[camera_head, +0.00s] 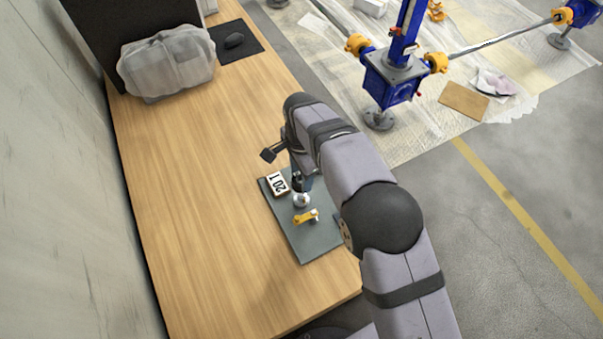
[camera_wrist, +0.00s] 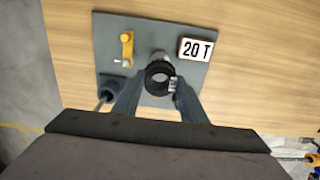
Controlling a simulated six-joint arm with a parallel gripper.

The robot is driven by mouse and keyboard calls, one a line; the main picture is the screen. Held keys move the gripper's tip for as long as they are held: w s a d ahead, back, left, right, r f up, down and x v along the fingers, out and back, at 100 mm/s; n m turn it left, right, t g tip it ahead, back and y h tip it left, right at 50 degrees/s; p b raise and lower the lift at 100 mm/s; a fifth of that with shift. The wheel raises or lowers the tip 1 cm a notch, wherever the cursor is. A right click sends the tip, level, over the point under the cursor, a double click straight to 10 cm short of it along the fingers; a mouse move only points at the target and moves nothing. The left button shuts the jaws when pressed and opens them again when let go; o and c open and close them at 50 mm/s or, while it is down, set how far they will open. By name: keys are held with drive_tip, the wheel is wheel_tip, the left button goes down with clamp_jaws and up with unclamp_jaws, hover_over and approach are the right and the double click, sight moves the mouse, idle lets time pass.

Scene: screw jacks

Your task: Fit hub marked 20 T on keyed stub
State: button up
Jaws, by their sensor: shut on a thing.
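My gripper (camera_wrist: 158,90) is shut on a black ring-shaped hub (camera_wrist: 155,71), with a finger on each side. A small white label shows on the hub's side, too small to read. The silver keyed stub (camera_wrist: 161,56) shows just beyond the hub, on a grey plate (camera_wrist: 110,35). In the head view the dark hub (camera_head: 297,183) is close to the silver stub (camera_head: 301,201); I cannot tell whether they touch.
A yellow clamp-like piece (camera_wrist: 127,48) stands on the plate on the other side of the stub. The wooden table (camera_head: 195,200) is mostly clear. Blue screw jacks (camera_head: 390,83) stand on the floor.

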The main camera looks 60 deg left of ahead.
drive_tip(key=b, duration=0.3)
hover_over(302, 195)
drive_tip(key=shift+a+f, duration=0.1)
drive_tip(key=shift+f, duration=2.15)
drive_tip(key=shift+f+b, duration=1.3)
drive_tip(key=shift+f, duration=1.05)
drive_tip(key=o, duration=1.3)
drive_tip(key=shift+o, duration=0.2)
drive_tip(key=shift+r+b, duration=1.05)
drive_tip(key=shift+r, duration=2.7)
